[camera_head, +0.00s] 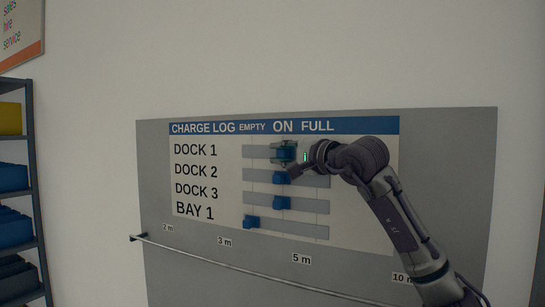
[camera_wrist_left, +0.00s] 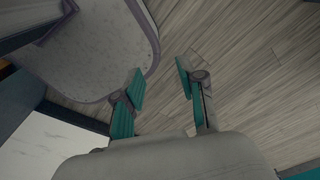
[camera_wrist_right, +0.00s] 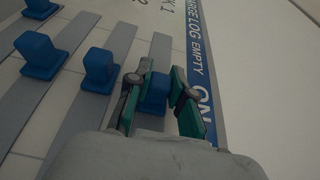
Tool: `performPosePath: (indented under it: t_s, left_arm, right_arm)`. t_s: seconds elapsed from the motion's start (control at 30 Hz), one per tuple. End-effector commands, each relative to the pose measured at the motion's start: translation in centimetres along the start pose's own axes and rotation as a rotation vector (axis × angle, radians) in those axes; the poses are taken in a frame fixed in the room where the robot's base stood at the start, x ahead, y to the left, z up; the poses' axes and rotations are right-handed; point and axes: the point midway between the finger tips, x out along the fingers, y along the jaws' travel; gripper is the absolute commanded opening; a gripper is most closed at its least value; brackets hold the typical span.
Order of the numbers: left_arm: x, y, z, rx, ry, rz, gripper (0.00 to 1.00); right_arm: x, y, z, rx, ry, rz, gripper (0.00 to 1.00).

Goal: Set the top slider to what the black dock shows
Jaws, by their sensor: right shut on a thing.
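The charge log board (camera_head: 207,204) has labelled rows with grey tracks under the words EMPTY, ON and FULL. The top slider (camera_head: 285,155), a blue block in the DOCK 1 row, stands under ON. My right gripper (camera_head: 284,150) is shut on it; in the right wrist view the block (camera_wrist_right: 157,94) sits between the teal fingers (camera_wrist_right: 164,88). My left gripper (camera_wrist_left: 160,83) is open and empty above the floor in the left wrist view. The black dock is not visible in any view.
The DOCK 2 slider (camera_head: 280,178) and DOCK 3 slider (camera_head: 282,203) stand about under ON. The BAY 1 slider (camera_head: 251,222) is at the left end. A thin rail (camera_head: 220,262) crosses below. A shelf with bins (camera_head: 12,178) stands at left.

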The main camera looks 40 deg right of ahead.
Motion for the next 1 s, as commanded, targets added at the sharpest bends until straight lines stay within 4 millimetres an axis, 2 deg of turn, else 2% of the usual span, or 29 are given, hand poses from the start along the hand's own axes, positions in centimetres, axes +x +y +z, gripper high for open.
performPosePath:
  t_s: [0.1,0.13,0.27,0.47,0.67,1.0]
  left_arm:
    - [-0.1,0.3,1.6,0.0,-0.024,0.004,0.4]
    - [-0.1,0.3,1.6,0.0,-0.024,0.004,0.4]
    - [0.0,0.2,0.8,0.0,-0.013,0.002,0.4]
    - [0.0,-0.2,-1.9,0.0,0.029,-0.002,0.4]
    - [0.0,-0.1,-1.0,0.001,0.015,-0.002,0.4]
    - [0.0,-0.1,-0.8,0.0,0.012,-0.001,0.4]
  right_arm:
    - [-0.1,-0.3,0.0,0.001,0.0,-0.008,0.0]
    - [-0.1,-0.3,0.0,0.001,0.0,-0.008,0.26]
    - [0.0,-0.3,0.0,0.001,0.0,-0.008,0.48]
    - [0.0,-0.2,0.0,0.001,0.0,-0.007,0.48]
    - [-0.6,-0.2,-0.1,0.0,0.001,-0.006,0.48]
    - [-6.5,0.1,-0.4,-0.003,0.009,0.0,0.48]
